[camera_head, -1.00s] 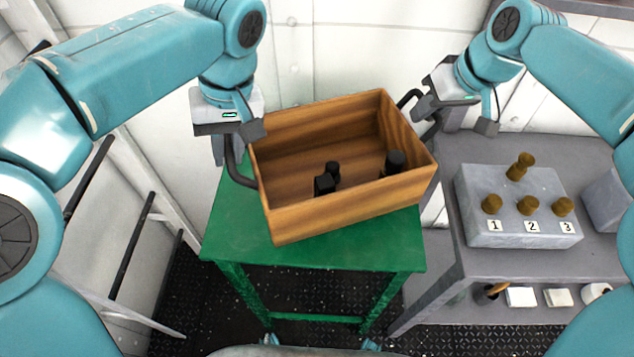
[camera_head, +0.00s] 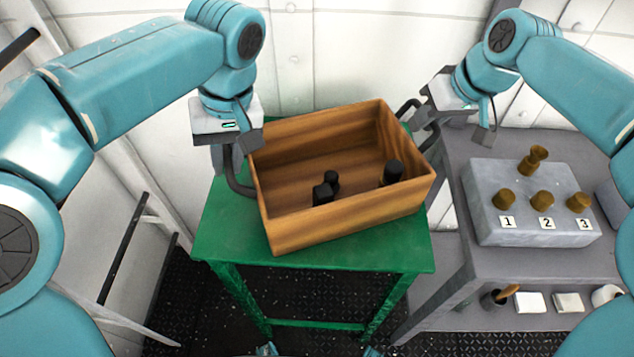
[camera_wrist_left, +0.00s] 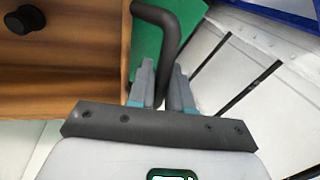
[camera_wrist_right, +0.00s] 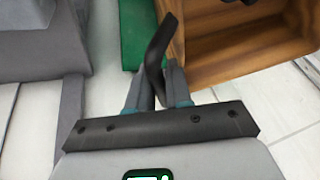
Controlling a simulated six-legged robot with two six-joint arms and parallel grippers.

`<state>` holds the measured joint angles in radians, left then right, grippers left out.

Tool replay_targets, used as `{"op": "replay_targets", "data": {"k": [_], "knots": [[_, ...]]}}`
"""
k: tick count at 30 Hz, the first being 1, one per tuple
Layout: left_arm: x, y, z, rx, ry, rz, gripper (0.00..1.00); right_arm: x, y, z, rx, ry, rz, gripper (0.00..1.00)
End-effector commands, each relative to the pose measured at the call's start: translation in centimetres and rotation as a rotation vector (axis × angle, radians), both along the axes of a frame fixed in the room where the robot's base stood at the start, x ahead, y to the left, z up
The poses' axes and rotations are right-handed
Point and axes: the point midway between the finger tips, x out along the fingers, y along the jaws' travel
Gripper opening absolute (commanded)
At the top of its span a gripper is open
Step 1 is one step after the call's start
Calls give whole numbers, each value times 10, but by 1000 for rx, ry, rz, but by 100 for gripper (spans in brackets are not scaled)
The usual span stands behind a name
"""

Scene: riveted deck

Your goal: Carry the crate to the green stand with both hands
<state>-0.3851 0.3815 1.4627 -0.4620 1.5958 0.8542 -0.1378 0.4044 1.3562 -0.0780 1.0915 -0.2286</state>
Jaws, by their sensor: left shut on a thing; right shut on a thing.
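The wooden crate (camera_head: 345,215) is over the green stand (camera_head: 230,240), turned slightly and tilted in the head view. I cannot tell whether its bottom touches the stand top. My left gripper (camera_head: 232,160) is shut on the crate's dark left handle (camera_wrist_left: 165,40), with the fingers (camera_wrist_left: 162,88) on either side of the bar. My right gripper (camera_head: 440,118) is shut on the right handle (camera_wrist_right: 157,55), which runs between its fingers (camera_wrist_right: 160,88) in the right wrist view.
A grey table (camera_head: 455,180) stands to the right, close to the green stand. It holds a grey block (camera_head: 525,225) with brown knobs numbered 1, 2 and 3. Its lower shelf holds small items. A dark rail (camera_head: 125,245) is at the left by the white wall. Dark riveted deck shows below.

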Motion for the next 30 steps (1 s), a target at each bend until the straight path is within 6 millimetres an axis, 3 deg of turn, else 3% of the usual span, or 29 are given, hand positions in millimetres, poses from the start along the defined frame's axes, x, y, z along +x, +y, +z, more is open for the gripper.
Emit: {"op": "replay_targets", "data": {"k": [1,3,14,24,30], "knots": [[0,-1,-5,-3,-1,-2,22,0,2,-4,3,1,1,22],[0,-1,-2,-3,0,-2,45,0,1,-2,2,2,1,45],[1,-2,4,-1,-3,0,45,0,0,-1,1,0,0,45],[5,-13,59,-2,-3,-3,45,0,0,-1,0,0,0,45],[5,-15,72,-2,-1,-1,45,-1,-1,2,1,-2,0,45]]}}
